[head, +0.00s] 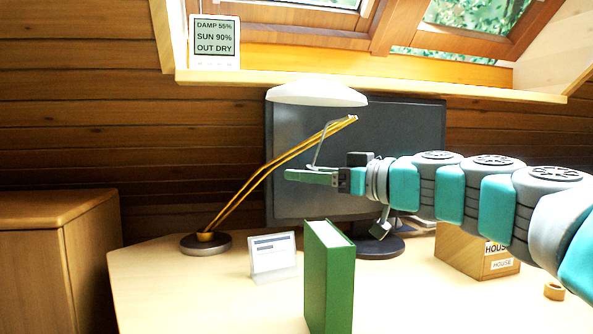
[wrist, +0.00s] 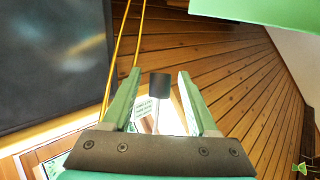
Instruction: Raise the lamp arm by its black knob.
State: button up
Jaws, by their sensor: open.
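The desk lamp has a brass twin-rod arm (head: 265,178) slanting up right from a round dark base (head: 207,245) to a white shade (head: 317,94). A thin grey rod hangs from near the arm's top end down to my gripper (head: 290,176). The black knob (wrist: 159,86) shows in the wrist view, between my open fingertips with a visible gap on each side. In the head view I cannot make out the knob; my gripper seems to cover it. The brass rods (wrist: 121,50) pass left of the fingers in the wrist view.
A green book (head: 329,280) stands upright on the desk below my gripper. A monitor (head: 410,125) stands behind the lamp. A small card stand (head: 273,258) is left of the book, and a cardboard box (head: 460,250) is at the right. A display (head: 214,42) sits on the sill.

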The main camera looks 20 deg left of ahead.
jog(key=shift+x, duration=1.45)
grip_shut()
jog(key=shift+r, duration=0.15)
